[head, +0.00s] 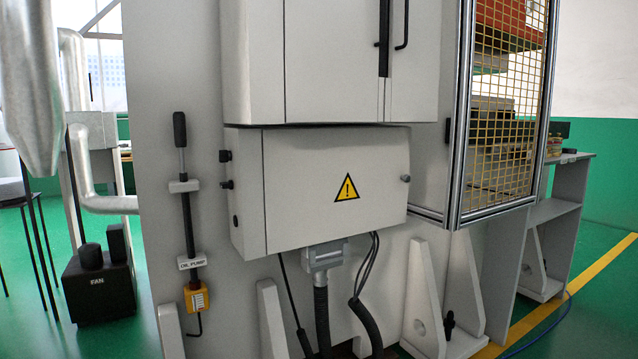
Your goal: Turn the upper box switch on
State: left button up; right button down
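A light grey upper box (340,60) fills the top middle of the head view, with black bar handles (384,38) near its right side. Its top is cut off by the frame. Below it hangs a grey lower box (300,190) with a yellow warning triangle (346,188) and a small round knob (405,178) on its front. Two small black switch-like knobs (225,156) (227,184) stick out from the lower box's left side, one above the other. Their on or off position cannot be told. No switch is clear on the upper box. Neither gripper is in view.
A black-handled lever (180,130) labelled "OIL PUMP" stands left of the boxes. A yellow mesh cage (510,110) juts out at right. Cables (322,315) and grey brackets (428,300) are below.

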aim_at(225, 156)
jog(key=i+u, duration=0.2)
jog(key=u, duration=0.3)
jog(key=i+u, duration=0.2)
jog(key=u, duration=0.25)
jog(key=i+l+u, duration=0.1)
jog(key=u, duration=0.4)
jog(key=i+l, duration=0.05)
jog(key=i, duration=0.05)
